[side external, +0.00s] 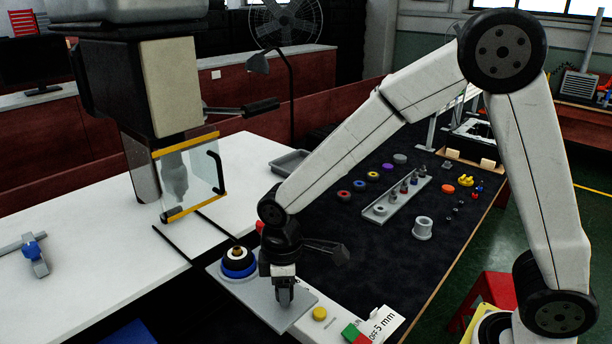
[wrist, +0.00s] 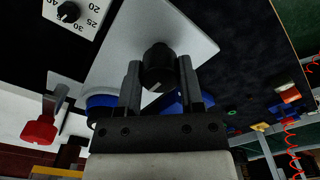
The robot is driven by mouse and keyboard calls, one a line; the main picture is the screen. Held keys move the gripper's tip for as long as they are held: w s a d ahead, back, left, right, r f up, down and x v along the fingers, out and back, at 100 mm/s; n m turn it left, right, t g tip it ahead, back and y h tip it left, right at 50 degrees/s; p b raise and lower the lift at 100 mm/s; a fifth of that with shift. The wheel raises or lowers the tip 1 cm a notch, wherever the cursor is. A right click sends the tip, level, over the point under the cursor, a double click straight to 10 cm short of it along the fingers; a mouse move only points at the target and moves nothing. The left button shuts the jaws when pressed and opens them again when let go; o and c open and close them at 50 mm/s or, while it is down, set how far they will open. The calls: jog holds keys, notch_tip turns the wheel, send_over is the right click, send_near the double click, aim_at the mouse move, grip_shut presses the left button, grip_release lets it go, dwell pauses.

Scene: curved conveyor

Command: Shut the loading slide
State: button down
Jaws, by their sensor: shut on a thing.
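The loading slide is a flat grey plate (side external: 252,296), pulled out to the right of the machine with the clear guard (side external: 205,180). A blue and black round holder (side external: 238,268) with a brass-coloured piece on top sits at its left end. My gripper (side external: 284,294) points down over the plate's right part. In the wrist view the plate (wrist: 150,22) fills the upper middle. There my gripper (wrist: 158,78) is shut on a black knob (wrist: 158,62) standing on the plate. The knob is mostly hidden by the fingers in the side view.
Two thin dark rails (side external: 173,246) run on the white table (side external: 90,245) under the machine. A yellow button (side external: 319,314) and a green and red switch (side external: 354,334) lie just right of the plate. A grey tray of small parts (side external: 396,196) is on the dark mat behind.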

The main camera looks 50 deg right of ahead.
jog(key=w, duration=1.8)
dwell(0.4)
jog(key=shift+c, duration=1.1)
grip_release()
jog(key=shift+r, duration=0.1)
notch_tip(320, 180, up, 8)
